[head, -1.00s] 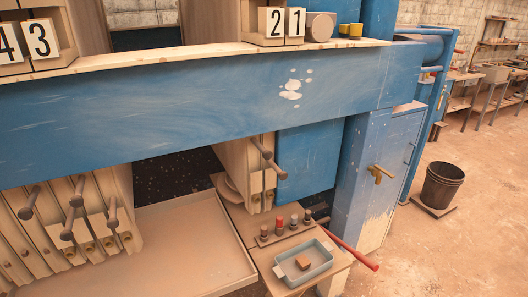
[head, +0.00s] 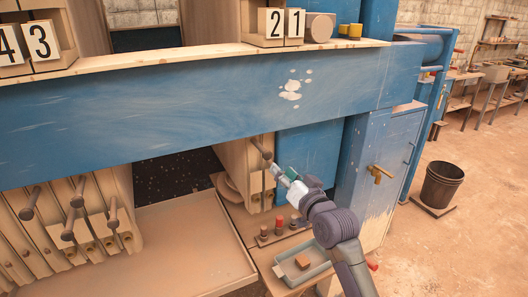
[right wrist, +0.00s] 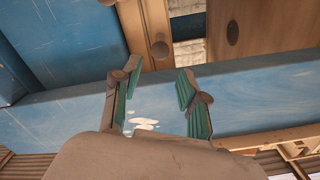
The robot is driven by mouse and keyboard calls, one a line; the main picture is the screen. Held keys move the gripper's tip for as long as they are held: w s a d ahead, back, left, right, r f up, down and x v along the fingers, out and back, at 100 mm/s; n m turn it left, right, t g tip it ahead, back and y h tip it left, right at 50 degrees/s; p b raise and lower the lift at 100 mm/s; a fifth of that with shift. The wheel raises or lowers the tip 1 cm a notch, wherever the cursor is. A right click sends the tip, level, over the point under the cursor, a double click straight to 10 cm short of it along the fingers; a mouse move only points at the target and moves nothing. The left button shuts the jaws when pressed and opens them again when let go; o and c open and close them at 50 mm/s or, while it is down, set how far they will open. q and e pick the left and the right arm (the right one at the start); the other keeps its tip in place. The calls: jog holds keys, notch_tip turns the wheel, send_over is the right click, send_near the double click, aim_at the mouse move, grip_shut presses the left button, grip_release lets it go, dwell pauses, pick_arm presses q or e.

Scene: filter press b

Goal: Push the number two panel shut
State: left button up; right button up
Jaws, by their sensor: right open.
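The number tags 2 (head: 276,22) and 1 (head: 295,23) stand on the ledge, above a pair of tan upright panels (head: 235,164) under the blue beam. By tag order, the left one of the pair seems to be the number two panel; its peg handle (head: 262,149) shows. The other handle is hidden by my right gripper (head: 277,172), which is open beside the handles. I cannot tell if it touches either. In the right wrist view, the open gripper (right wrist: 160,75) has nothing between its fingers, and a round handle end (right wrist: 159,50) shows beyond them. My left gripper is not in view.
More tan panels with pegs (head: 85,215) stand at the left, under tags 4 and 3 (head: 40,38). A gap and a wide tray (head: 185,222) lie between the groups. The blue beam (head: 190,105) runs above. A blue dish (head: 322,266) sits below my right arm.

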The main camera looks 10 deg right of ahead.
aim_at(268, 157)
jog(key=p+x, duration=0.2)
jog(key=x, duration=1)
jog(key=shift+w, duration=0.15)
jog(key=shift+f, duration=0.1)
grip_shut()
